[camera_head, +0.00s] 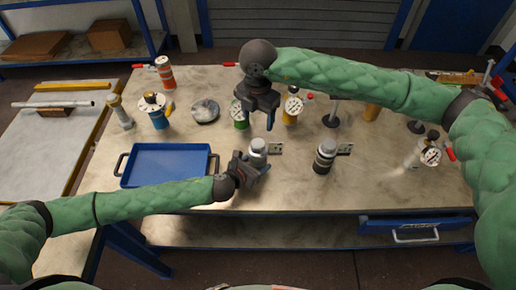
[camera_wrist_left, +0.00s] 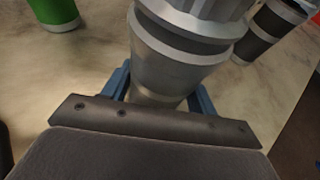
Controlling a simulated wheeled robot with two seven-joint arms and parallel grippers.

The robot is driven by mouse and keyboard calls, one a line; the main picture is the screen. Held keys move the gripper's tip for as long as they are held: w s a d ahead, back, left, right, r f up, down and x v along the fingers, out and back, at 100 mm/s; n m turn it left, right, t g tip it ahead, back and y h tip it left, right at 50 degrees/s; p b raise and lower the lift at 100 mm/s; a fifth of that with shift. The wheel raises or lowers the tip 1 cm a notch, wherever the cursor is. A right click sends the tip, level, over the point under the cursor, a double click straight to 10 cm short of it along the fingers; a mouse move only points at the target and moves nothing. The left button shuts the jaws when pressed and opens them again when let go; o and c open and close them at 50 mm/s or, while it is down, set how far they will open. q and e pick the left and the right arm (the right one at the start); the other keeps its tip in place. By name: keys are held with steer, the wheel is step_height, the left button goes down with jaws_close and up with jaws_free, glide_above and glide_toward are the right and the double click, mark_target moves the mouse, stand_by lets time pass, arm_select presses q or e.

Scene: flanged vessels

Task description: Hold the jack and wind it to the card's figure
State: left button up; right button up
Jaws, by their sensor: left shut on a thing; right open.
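A silver ribbed cylindrical jack (camera_head: 258,148) stands upright on the bench, with a small card (camera_head: 276,149) beside it at its right. My left gripper (camera_head: 257,164) is at the jack's near side, low on its body. In the left wrist view the jack (camera_wrist_left: 180,55) stands between the blue fingers, which are shut on it. My right gripper (camera_head: 266,118) is open and empty, held above and behind the jack. The card's figure is too small to read. A second jack (camera_head: 324,158), dark-banded, stands further right with its own card (camera_head: 345,149).
A blue tray (camera_head: 165,181) lies empty at the left. Several gauged vessels line the back, including a blue one (camera_head: 157,117), a green one (camera_head: 240,115) and a yellow one (camera_head: 291,112). The front right of the bench (camera_head: 400,197) is clear.

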mark_target(258, 143)
step_height(258, 143, down, 12)
steer(key=n, duration=2.1)
steer(key=shift+s+r, duration=0.15)
steer(key=shift+r, duration=0.1)
steer(key=c, duration=1)
steer(key=n, duration=0.7)
steer(key=shift+r, duration=0.1)
steer(key=shift+c, duration=0.2)
steer(key=n, duration=0.7)
